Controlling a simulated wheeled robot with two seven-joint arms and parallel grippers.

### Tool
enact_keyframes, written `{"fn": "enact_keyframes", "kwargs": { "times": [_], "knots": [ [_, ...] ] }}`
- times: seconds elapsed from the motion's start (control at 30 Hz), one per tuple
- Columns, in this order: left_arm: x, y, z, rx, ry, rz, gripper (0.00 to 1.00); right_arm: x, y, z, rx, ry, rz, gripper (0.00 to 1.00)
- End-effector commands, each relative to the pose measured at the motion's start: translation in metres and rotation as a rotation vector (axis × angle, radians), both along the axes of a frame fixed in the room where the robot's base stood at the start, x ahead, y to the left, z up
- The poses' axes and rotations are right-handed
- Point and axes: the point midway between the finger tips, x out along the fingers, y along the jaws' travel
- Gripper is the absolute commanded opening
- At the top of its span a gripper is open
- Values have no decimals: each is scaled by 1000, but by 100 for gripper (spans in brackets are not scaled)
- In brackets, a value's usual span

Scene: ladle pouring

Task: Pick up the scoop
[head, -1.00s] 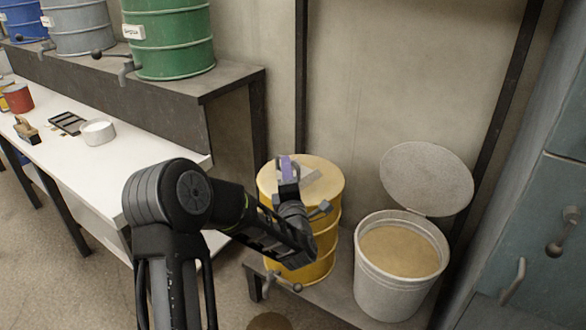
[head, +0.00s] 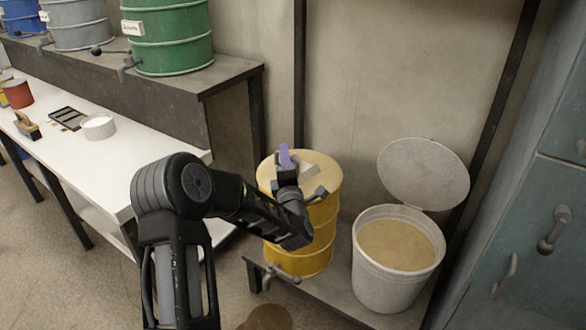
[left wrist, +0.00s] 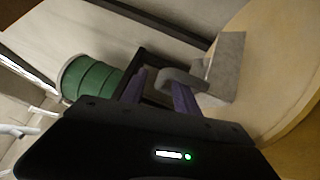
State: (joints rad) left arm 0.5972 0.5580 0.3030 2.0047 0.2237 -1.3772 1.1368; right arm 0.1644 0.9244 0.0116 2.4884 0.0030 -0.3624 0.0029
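The scoop (head: 313,164) is a light grey metal piece lying on top of the yellow drum (head: 315,225). In the left wrist view its boxy scoop body (left wrist: 226,66) and curved handle (left wrist: 180,77) show at close range. My left gripper (head: 285,158) is over the drum top, beside the scoop, and partly hides it. In the left wrist view its two purple fingers (left wrist: 158,88) stand apart, with the handle's end reaching across the right-hand finger into the gap. I cannot tell whether they touch the handle. My right gripper is not in view.
A white bucket (head: 370,280) of tan material stands right of the drum, its lid (head: 424,174) raised. A white workbench (head: 130,150) with small items is at left. A green drum (head: 168,35) stands on the shelf above. Blue-grey cabinets (head: 545,190) border the right.

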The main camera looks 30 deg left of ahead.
Motion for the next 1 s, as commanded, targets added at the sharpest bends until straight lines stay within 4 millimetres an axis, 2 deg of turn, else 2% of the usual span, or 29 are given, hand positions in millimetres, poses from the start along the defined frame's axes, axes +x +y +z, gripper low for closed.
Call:
{"fn": "enact_keyframes", "kwargs": {
  "times": [0.33,0.93,1.0],
  "knots": [
    [33,28,5,-1,-1,1,37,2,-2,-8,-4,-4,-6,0],
    [34,29,5,-1,1,0,37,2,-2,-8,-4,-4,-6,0],
    [34,29,6,-1,1,0,33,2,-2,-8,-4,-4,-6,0]
  ]
}}
